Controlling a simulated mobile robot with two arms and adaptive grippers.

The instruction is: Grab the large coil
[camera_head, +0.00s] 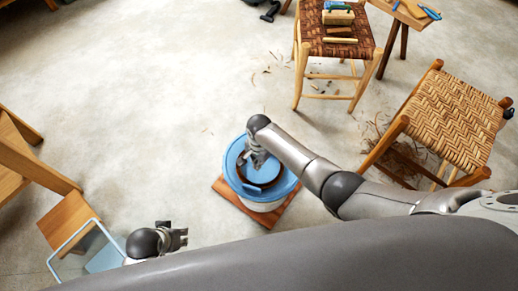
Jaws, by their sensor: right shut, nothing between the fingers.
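A large dark brown coil (267,184) lies in a round blue tub (291,184) on the floor near the middle of the head view. The tub has a pale lower wall and stands on a reddish-brown board. My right gripper (257,162) is over the tub at the coil's upper left part, pointing down. It is shut and empty. It hides part of the coil, and I cannot tell whether it touches it. My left gripper (183,238) is at the lower left, away from the tub. Its fingers look apart with nothing between them.
A dark woven stool (345,47) holding small items is at the top. A pale woven seat (452,118) is at the right. Wooden furniture (30,155) and a clear container (103,250) are at the left. Bark scraps litter the floor; the upper left floor is clear.

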